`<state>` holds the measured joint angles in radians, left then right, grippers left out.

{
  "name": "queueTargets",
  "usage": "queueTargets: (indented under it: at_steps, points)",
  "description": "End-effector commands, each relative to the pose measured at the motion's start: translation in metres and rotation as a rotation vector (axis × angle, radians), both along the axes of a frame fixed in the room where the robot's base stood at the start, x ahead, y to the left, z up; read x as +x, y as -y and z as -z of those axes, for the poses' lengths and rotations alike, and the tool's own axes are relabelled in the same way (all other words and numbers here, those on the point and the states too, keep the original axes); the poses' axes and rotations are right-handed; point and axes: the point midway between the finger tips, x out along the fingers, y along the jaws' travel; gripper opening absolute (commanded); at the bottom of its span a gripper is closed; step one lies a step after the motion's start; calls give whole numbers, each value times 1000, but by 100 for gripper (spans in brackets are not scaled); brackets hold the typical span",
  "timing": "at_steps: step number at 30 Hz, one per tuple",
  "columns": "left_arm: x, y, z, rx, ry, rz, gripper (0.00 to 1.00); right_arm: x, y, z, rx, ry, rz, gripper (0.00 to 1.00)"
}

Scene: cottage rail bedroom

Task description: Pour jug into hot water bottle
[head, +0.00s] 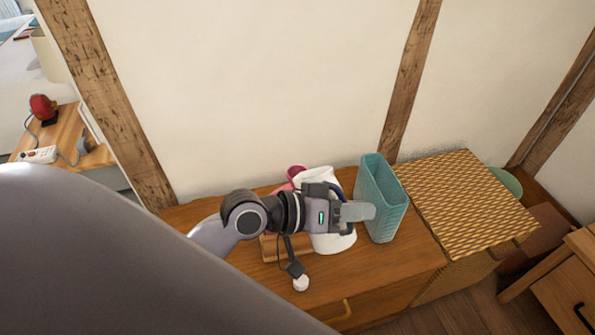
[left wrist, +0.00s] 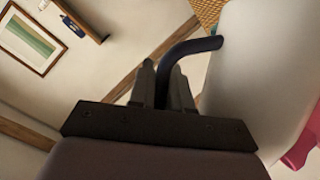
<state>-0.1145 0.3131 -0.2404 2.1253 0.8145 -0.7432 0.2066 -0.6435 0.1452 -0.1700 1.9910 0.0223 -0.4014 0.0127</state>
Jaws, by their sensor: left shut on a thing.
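The white jug (head: 335,244) is on or just over the wooden dresser top in the head view, partly hidden behind my left gripper (head: 352,211). In the left wrist view, the fingers of my left gripper (left wrist: 168,82) are shut on the jug's dark curved handle (left wrist: 195,46); the jug's white body (left wrist: 258,85) fills the right side. The pink hot water bottle (head: 296,172) shows just behind and left of the jug, mostly hidden. A pink edge of it also shows in the left wrist view (left wrist: 303,138). I cannot tell whether the jug touches the dresser. My right gripper is not in view.
A tall teal basket (head: 381,197) stands close right of the jug. A woven chest (head: 465,200) adjoins the dresser (head: 405,262) on the right. A small white round thing (head: 300,284) shows near the dresser's front. The wall is close behind.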

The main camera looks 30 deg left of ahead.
Motion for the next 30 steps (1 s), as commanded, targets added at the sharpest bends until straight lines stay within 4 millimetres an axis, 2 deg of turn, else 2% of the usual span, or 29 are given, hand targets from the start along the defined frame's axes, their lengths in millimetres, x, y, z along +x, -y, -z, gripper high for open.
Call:
queueTargets:
  at_steps: [30]
  points:
    - [4, -5, -15, -71, -28, 0, 0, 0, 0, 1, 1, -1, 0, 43]
